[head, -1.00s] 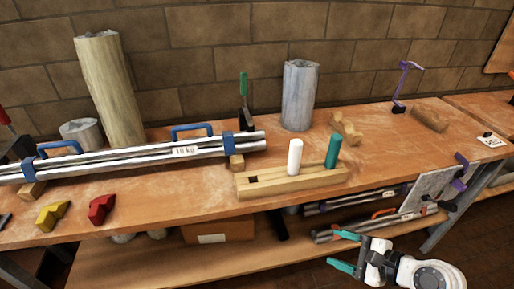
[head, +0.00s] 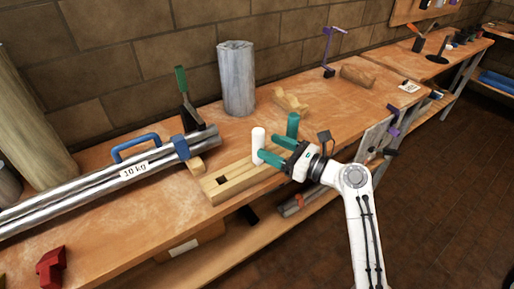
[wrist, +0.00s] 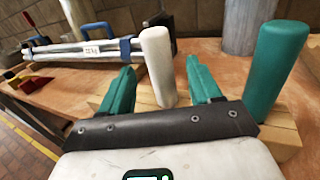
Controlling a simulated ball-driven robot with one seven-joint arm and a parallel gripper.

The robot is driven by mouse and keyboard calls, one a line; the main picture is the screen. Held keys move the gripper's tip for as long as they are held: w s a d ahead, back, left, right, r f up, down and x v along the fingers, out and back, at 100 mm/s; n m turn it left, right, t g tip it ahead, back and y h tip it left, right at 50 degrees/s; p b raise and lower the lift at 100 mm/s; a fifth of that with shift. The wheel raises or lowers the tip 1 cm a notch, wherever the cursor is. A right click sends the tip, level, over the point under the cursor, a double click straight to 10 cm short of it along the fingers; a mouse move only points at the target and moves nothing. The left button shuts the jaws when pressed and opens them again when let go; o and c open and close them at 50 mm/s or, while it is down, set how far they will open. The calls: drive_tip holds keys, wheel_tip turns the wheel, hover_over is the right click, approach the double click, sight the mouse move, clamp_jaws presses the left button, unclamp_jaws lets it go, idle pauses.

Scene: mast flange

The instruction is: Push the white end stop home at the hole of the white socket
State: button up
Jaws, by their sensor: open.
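A white round-topped peg (head: 258,145), the likely end stop, stands upright on a pale wooden block (head: 236,180). I see no separate white socket; the block has a dark square hole (head: 222,179) near its left end. A green peg (head: 292,126) stands at the block's right end. My gripper (head: 267,149) is open, with green fingers reaching toward the white peg. In the wrist view the white peg (wrist: 158,60) shows between the spread fingers, with the green peg (wrist: 277,70) to the right. The white peg's foot is partly hidden; contact with the fingers is unclear.
A bundle of metal bars (head: 120,178) with blue clamps lies left of the block. A grey cylinder (head: 237,80) and a small wooden piece (head: 291,101) stand behind. A red piece (head: 51,268) lies at the front left.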

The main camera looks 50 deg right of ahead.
sight(263, 144)
drive_tip(key=w, duration=0.5)
drive_tip(key=shift+a+p, duration=0.3)
drive_tip(key=shift+a, duration=0.05)
drive_tip(key=c, duration=1.1)
